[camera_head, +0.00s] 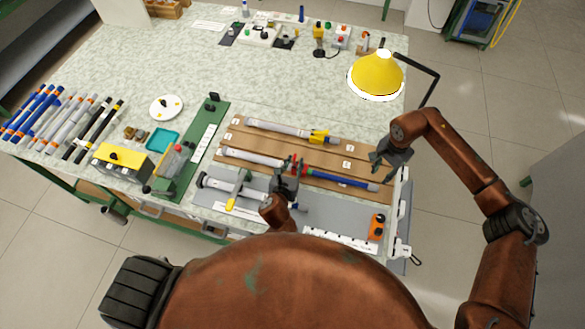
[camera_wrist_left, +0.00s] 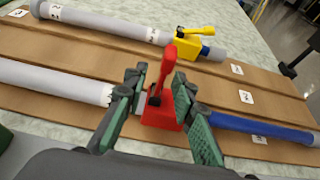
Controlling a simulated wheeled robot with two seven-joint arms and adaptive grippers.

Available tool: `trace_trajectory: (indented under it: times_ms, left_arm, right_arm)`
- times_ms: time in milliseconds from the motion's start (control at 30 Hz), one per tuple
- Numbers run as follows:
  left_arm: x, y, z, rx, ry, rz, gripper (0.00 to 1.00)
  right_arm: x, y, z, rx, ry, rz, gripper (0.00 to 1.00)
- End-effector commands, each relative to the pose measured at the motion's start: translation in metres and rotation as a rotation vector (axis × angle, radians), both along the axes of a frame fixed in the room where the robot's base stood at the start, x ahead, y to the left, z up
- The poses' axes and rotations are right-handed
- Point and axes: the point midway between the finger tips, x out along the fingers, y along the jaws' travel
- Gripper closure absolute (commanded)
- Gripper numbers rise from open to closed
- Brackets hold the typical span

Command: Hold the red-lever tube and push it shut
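The red-lever tube lies in the middle groove of a brown board (camera_head: 345,150). Its grey-white part (camera_head: 252,157) is to the left, its blue part (camera_head: 340,178) to the right, with the red lever clamp (camera_head: 296,165) between them. In the left wrist view the red lever (camera_wrist_left: 166,70) stands up from its red block. My left gripper (camera_head: 287,182) is over the clamp; its fingers (camera_wrist_left: 160,85) straddle the red block and look spread. Whether they touch it is unclear. My right gripper (camera_head: 385,160) hovers near the blue part's right end; its finger gap is unclear.
A yellow-lever tube (camera_head: 280,129) lies in the groove behind. Another grey tube (camera_head: 225,187) lies in front, on a grey surface. A yellow lamp (camera_head: 376,75) stands behind the board on the right. A green strip (camera_head: 200,150) with fixtures is to the left.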

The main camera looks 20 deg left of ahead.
Motion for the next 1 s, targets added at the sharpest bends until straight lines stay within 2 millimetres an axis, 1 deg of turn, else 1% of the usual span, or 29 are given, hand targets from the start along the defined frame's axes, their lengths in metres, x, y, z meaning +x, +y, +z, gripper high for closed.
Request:
trace_trajectory:
  times_ms: [133,367,733,1000]
  left_arm:
    - [0.0060,-0.0004,-0.0027,-0.001,0.000,-0.001,0.75]
    - [0.0065,-0.0003,-0.0028,-0.001,0.000,-0.001,0.75]
    - [0.0063,-0.0003,-0.0028,-0.001,0.000,-0.001,1.00]
    - [0.0063,-0.0002,-0.0029,-0.001,0.000,-0.001,1.00]
  right_arm:
    - [0.0000,0.0002,0.0001,0.000,0.000,0.000,0.71]
    - [0.0000,0.0001,0.0001,0.000,0.000,0.000,0.71]
    - [-0.0001,-0.0001,0.0000,0.000,0.000,0.000,0.71]
    - [-0.0001,-0.0001,0.0000,0.000,0.000,0.000,0.71]
